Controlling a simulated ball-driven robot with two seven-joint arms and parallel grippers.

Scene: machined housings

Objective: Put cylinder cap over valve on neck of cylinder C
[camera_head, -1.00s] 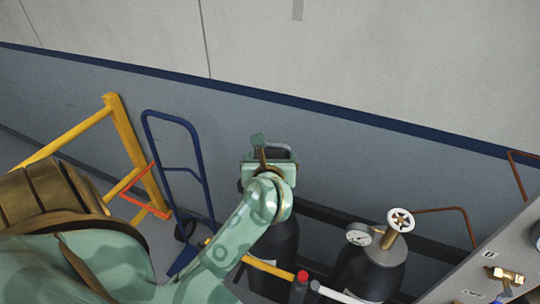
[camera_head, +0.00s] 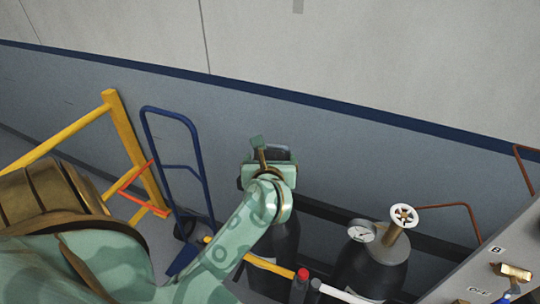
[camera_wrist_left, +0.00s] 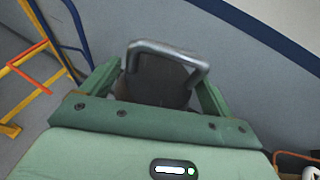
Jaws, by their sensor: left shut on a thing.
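My left gripper (camera_head: 269,160) is above a dark cylinder (camera_head: 276,245) left of centre in the head view. In the left wrist view, the gripper's two green fingers (camera_wrist_left: 158,86) are shut on the cylinder cap (camera_wrist_left: 166,80), a dark grey body with a lighter grey arched handle. In the head view the cap's grey top (camera_head: 282,153) shows only in part behind the gripper. My arm and gripper hide that cylinder's neck and any valve there. I cannot tell whether the cap touches the cylinder. No letter shows on it. My right gripper is not in view.
To the right stands another dark cylinder (camera_head: 370,270) with a brass valve, white handwheel (camera_head: 404,216) and gauge (camera_head: 361,231). A grey panel (camera_head: 480,270) marked B is beyond it. A blue hand truck (camera_head: 178,165) and yellow railing (camera_head: 136,150) stand left. A wall is behind.

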